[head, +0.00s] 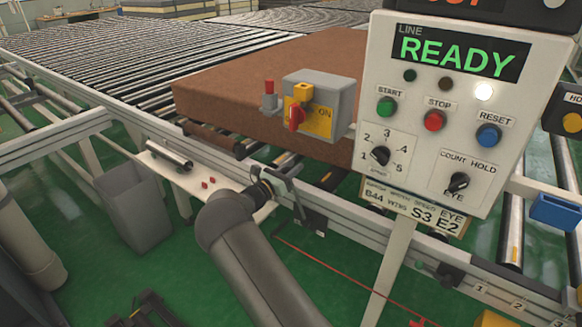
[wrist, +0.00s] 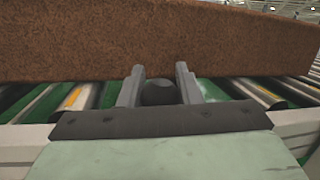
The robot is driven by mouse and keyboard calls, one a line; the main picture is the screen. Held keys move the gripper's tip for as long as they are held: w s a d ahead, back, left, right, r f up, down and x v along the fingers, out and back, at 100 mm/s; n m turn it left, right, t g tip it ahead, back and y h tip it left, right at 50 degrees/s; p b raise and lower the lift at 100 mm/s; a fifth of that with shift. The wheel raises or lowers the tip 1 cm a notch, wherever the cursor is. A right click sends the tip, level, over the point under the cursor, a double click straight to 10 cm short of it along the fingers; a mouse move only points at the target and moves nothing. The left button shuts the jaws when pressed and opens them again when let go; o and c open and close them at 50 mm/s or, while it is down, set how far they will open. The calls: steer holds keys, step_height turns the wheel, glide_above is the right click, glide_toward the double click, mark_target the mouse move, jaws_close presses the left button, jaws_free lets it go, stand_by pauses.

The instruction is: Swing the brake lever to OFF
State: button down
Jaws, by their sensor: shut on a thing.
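My gripper (head: 279,180) is at the near side rail of the conveyor, in front of the brown mattress (head: 262,85). In the wrist view my gripper (wrist: 160,90) has its two grey fingers on either side of a dark round knob (wrist: 159,93), and it is shut on this knob. The knob looks like the end of the brake lever. The lever's shaft and any OFF mark by it are hidden. In the wrist view the mattress (wrist: 170,42) spans the view just beyond the fingertips.
A grey box (head: 335,92) with a red switch and a yellow ON plate stands above the gripper. The control panel (head: 425,180) showing READY stands to the right. A grey bin (head: 135,210) and a small shelf (head: 180,180) are to the left.

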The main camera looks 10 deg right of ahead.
steer(key=shift+w+a+f+n, duration=0.15)
steer(key=shift+w+a+n, duration=0.15)
steer(key=shift+a+n, duration=0.1)
steer(key=c, duration=1.1)
jaws_free()
steer(key=shift+w+f, duration=0.1)
steer(key=shift+o, duration=0.2)
steer(key=b+v, duration=0.1)
steer(key=v, duration=1.6)
steer(key=shift+s, duration=0.2)
steer(key=shift+f, duration=0.1)
